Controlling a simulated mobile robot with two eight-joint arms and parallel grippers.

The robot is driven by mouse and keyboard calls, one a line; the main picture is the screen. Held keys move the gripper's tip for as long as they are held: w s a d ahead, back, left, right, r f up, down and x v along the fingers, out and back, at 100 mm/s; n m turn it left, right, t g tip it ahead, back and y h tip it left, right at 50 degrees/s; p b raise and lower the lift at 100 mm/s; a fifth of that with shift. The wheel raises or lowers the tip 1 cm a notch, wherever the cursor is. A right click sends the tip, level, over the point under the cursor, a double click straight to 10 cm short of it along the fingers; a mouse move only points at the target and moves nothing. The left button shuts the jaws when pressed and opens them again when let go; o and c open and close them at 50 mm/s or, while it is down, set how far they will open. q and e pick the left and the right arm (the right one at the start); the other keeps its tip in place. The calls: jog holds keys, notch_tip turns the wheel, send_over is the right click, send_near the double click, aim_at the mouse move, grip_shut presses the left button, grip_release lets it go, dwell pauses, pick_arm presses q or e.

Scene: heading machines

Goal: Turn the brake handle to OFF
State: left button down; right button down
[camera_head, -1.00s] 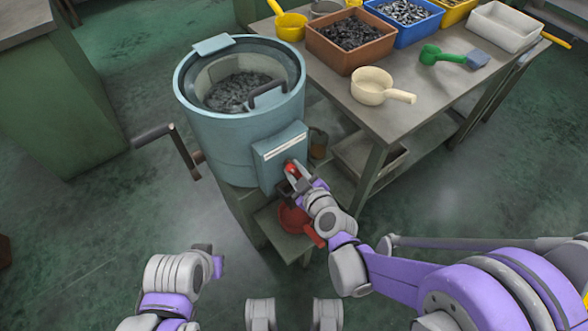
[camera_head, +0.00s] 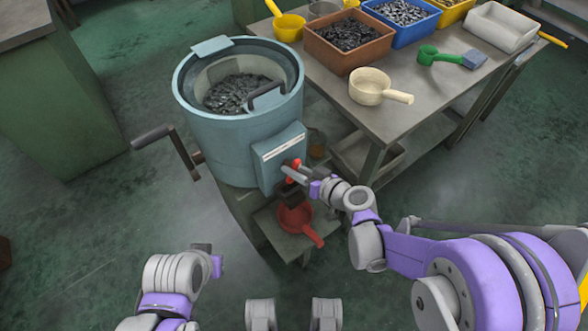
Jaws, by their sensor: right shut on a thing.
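The brake handle (camera_head: 292,170) is a small red-tipped lever on the front box (camera_head: 282,150) of the blue-grey drum machine (camera_head: 225,130). The box carries a white label strip, too small to read. My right gripper (camera_head: 294,174) is shut on the brake handle, reaching it from the right side; its fingers hide part of the lever. My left gripper (camera_head: 208,256) is low at the left, away from the machine, and its fingers are too unclear to tell open from shut.
A red scoop (camera_head: 297,219) lies on a small shelf below the box. A crank handle (camera_head: 178,147) sticks out on the machine's left.

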jog(key=shift+d+m+g+y, duration=0.1)
jog(key=shift+m+g+y, duration=0.2)
jog(key=shift+m+y, duration=0.45)
jog(key=shift+m+b, duration=0.25)
jog(key=shift+b, duration=0.05)
jog(key=c, duration=0.7)
grip_release()
jog(key=p+v, duration=0.1)
jog(key=v, duration=0.9)
jog(key=shift+s+d+r+p, duration=0.15)
jog(key=shift+s+d+p, duration=0.1)
jog(key=shift+p, duration=0.1)
